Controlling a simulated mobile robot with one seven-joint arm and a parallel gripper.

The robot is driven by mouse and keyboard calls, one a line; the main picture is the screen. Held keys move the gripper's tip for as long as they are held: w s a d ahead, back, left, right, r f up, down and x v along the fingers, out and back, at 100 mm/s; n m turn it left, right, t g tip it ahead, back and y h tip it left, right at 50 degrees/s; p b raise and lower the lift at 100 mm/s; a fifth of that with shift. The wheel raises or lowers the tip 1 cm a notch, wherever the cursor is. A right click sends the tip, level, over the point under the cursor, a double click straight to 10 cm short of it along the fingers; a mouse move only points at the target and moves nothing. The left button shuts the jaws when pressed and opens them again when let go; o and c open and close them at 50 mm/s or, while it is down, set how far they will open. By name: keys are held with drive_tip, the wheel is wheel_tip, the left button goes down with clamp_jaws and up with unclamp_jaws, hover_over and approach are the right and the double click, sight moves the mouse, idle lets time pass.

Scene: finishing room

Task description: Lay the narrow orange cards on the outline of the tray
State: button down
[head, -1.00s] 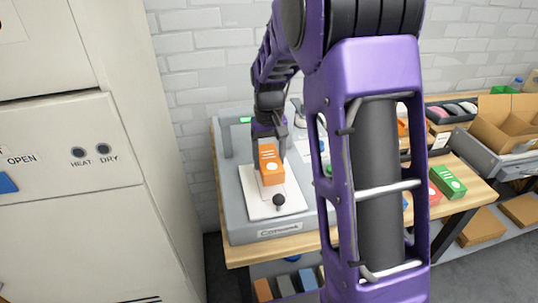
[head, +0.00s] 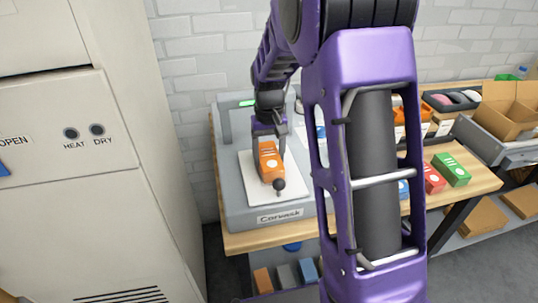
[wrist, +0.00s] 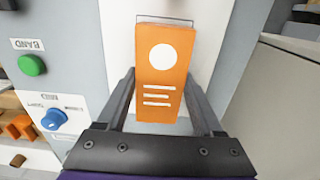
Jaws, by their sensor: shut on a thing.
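The narrow orange cards (head: 270,161) are a block with a white dot and white lines. My gripper (wrist: 165,105) is shut on its sides, and it shows in the head view (head: 268,140).
The grey machine (head: 235,212) stands on a wooden table, with a green button (wrist: 32,65) and blue knob (wrist: 54,119). Green (head: 451,169) and red (head: 433,179) packs lie at the right, near a cardboard box (head: 508,108). A cream cabinet (head: 90,190) stands at the left.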

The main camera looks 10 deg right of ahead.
unclamp_jaws()
drive_tip(key=shift+r, duration=0.15)
idle(0.6)
drive_tip(key=shift+r+p, duration=0.9)
drive_tip(key=shift+r, duration=0.1)
drive_tip(key=shift+r, duration=0.1)
drive_tip(key=shift+r+p, duration=0.9)
drive_tip(key=shift+r, duration=2)
